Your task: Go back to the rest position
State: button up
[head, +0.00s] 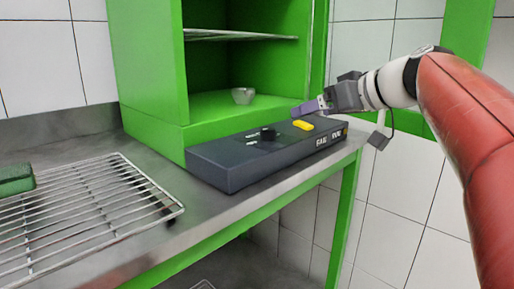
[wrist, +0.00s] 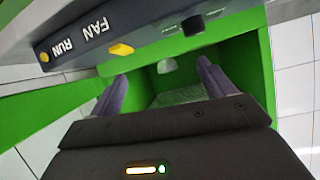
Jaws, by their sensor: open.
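My gripper (head: 306,107) is at the end of my red and white arm, above the right part of the dark control box in the head view. In the wrist view my gripper (wrist: 158,86) shows two purple fingers spread apart with nothing between them. The dark control box (head: 225,168) lies on the metal bench and carries a black knob, a yellow switch (head: 303,125) and the labels "FAN" and "RUN". The wrist view also shows the yellow switch (wrist: 121,49) and the black knob (wrist: 193,25). The fingertips look close to the switch, but I cannot tell the exact gap.
A green cabinet (head: 150,60) with a shelf stands behind the box. A small clear bowl (head: 243,95) sits inside it. A wire rack (head: 95,215) lies at the left with a green block (head: 15,179) on it. Open space lies right of the bench edge.

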jog(key=s+d+f+m+g+h, duration=0.1)
jog(key=s+f+m+g+h, duration=0.1)
jog(key=s+f, duration=1)
jog(key=s+d+f+m+g+h, duration=0.1)
jog(key=s+f+m+h, duration=0.3)
jog(key=s+f, duration=0.9)
notch_tip(320, 180, down, 6)
jog(key=g+h, duration=0.1)
jog(key=h, duration=0.1)
jog(key=shift+d+f+m+h, duration=0.25)
jog(key=shift+d+m+h, duration=0.05)
jog(key=shift+d+m, duration=0.1)
